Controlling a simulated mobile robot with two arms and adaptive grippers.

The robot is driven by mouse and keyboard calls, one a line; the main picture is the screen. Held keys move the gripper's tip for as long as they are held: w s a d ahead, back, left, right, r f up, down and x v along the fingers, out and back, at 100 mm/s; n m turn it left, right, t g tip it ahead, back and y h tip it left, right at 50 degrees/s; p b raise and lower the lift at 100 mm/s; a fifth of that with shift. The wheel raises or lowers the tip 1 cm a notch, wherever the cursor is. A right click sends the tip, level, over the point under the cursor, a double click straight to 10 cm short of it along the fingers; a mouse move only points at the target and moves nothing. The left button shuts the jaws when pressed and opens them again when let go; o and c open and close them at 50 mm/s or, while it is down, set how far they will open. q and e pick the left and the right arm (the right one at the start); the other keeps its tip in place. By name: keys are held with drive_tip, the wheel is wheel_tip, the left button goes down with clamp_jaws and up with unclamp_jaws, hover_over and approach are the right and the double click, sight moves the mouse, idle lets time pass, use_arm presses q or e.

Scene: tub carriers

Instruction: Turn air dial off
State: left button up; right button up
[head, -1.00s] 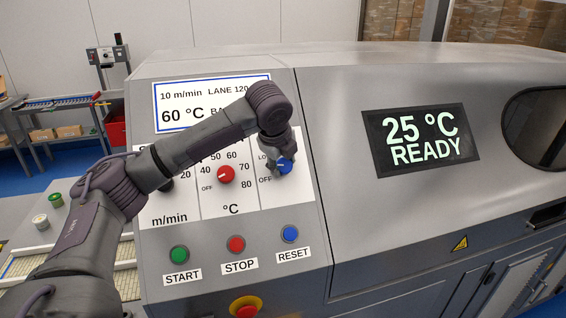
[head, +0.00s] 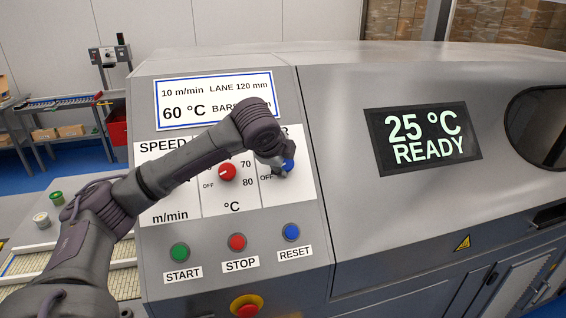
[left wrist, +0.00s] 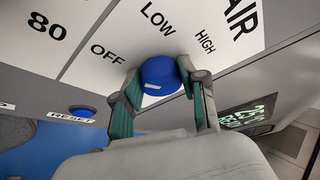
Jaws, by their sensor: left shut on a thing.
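The blue air dial (head: 290,165) is on the right of the machine's white control panel, mostly hidden behind my left gripper (head: 281,170) in the head view. In the left wrist view the dial (left wrist: 160,72) sits between the two green-padded fingers of my left gripper (left wrist: 160,90), which is shut on it. The printed labels OFF (left wrist: 107,53), LOW (left wrist: 158,17) and HIGH (left wrist: 205,40) stand around the dial. A short white mark shows on the dial's lower left; I cannot tell exactly which label it points to. My right gripper is not in view.
A red temperature dial (head: 228,172) is left of my gripper. Below are green START (head: 180,252), red STOP (head: 237,242) and blue RESET (head: 291,232) buttons, and a red knob on yellow (head: 247,307). A dark screen (head: 422,138) reads 25 °C READY.

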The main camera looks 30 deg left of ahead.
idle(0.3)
use_arm(q)
drive_tip(key=o, duration=1.1)
drive_tip(key=shift+o, duration=0.2)
drive_tip(key=shift+r, duration=0.1)
drive_tip(key=shift+s+d+r, duration=0.1)
drive_tip(key=shift+s+r, duration=0.1)
drive_tip(key=shift+r, duration=0.05)
drive_tip(key=v, duration=1.1)
drive_tip(key=shift+s, duration=0.1)
